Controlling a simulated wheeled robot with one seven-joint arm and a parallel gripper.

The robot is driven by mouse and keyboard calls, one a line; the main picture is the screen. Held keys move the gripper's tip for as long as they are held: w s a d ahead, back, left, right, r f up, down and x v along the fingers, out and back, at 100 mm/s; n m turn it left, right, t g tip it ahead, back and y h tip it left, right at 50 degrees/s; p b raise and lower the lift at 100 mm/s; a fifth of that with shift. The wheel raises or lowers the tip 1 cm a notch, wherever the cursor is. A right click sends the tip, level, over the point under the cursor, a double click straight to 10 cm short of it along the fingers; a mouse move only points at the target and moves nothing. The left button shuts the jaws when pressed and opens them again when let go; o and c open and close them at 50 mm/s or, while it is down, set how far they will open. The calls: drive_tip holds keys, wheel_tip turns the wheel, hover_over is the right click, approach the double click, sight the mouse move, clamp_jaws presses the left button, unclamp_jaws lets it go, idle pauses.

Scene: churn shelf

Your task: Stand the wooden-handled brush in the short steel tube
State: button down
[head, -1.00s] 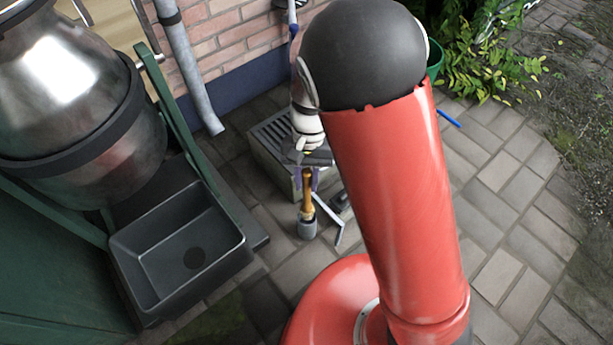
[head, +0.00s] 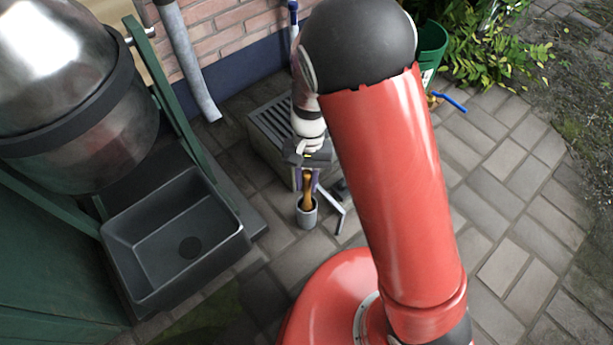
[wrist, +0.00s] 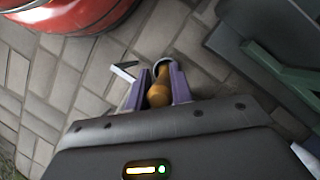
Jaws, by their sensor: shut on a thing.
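The wooden-handled brush (head: 308,188) hangs upright below my gripper (head: 307,180). Its purple fingers are shut on the handle, which also shows between the fingertips (wrist: 157,90) in the wrist view (wrist: 159,89). The short steel tube (head: 307,217) stands upright on the paving directly under the brush. The brush's lower end appears to be inside the tube's mouth; how deep, I cannot tell. In the wrist view the tube's rim (wrist: 168,60) shows just beyond the handle, partly hidden by it.
A grated metal box (head: 270,130) stands close behind the tube. A thin angled metal piece (head: 340,222) lies right of it. A black basin (head: 175,240) and a steel drum (head: 75,90) are at left. A green bucket (head: 431,50) stands at back right.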

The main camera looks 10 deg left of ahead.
drive_tip(key=shift+f, duration=0.25)
drive_tip(key=c, duration=1.1)
unclamp_jaws()
drive_tip(key=shift+c, duration=0.2)
drive_tip(key=p+v, duration=0.2)
drive_tip(key=v, duration=0.6)
